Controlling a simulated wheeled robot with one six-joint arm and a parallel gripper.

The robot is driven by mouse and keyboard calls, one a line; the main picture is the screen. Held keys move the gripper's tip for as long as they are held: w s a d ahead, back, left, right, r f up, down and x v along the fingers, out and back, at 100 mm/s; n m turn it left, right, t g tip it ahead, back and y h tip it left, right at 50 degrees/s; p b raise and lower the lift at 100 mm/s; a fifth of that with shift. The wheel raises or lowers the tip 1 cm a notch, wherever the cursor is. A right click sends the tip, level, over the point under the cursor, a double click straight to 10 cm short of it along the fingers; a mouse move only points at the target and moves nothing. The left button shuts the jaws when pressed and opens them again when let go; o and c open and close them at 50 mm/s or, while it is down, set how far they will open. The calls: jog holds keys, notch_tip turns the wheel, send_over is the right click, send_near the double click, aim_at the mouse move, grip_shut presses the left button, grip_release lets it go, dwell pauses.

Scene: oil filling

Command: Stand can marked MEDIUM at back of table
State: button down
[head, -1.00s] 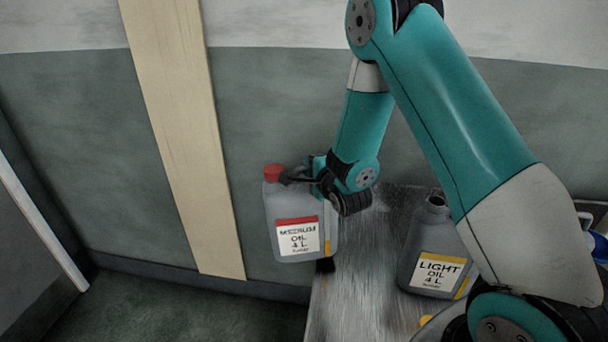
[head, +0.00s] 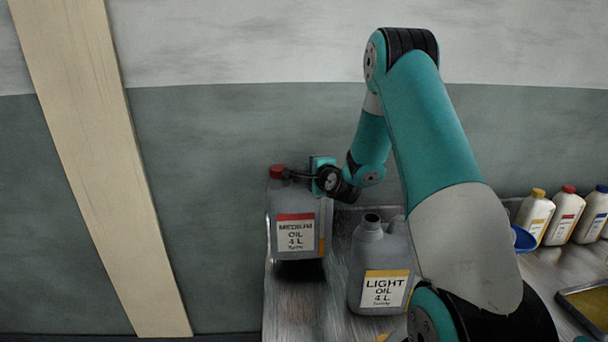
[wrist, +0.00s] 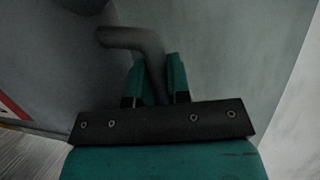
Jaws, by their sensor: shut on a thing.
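The MEDIUM oil can (head: 296,215) is grey with a red cap and a white label with a red band. It hangs upright over the left end of the table (head: 292,322), near the wall, with a dark shadow below it. My gripper (head: 318,177) is shut on the can's handle at its upper right. In the wrist view the grey handle (wrist: 148,45) runs between the two teal fingers of my gripper (wrist: 155,82). Part of the can's label shows at the left edge there.
The LIGHT oil can (head: 376,270), open at the top, stands just right of the MEDIUM can. Several white bottles (head: 534,214), a blue funnel (head: 524,239) and a yellowish tray (head: 590,306) are at the right. A wooden board (head: 105,175) leans on the wall at the left.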

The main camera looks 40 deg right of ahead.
jog(key=shift+f+b, duration=1.6)
jog(key=shift+f, duration=0.2)
jog(key=shift+f+b, duration=0.35)
jog(key=shift+f, duration=0.05)
jog(key=c, duration=1)
grip_release()
jog(key=shift+b+v, duration=8.7)
jog(key=shift+v, duration=0.1)
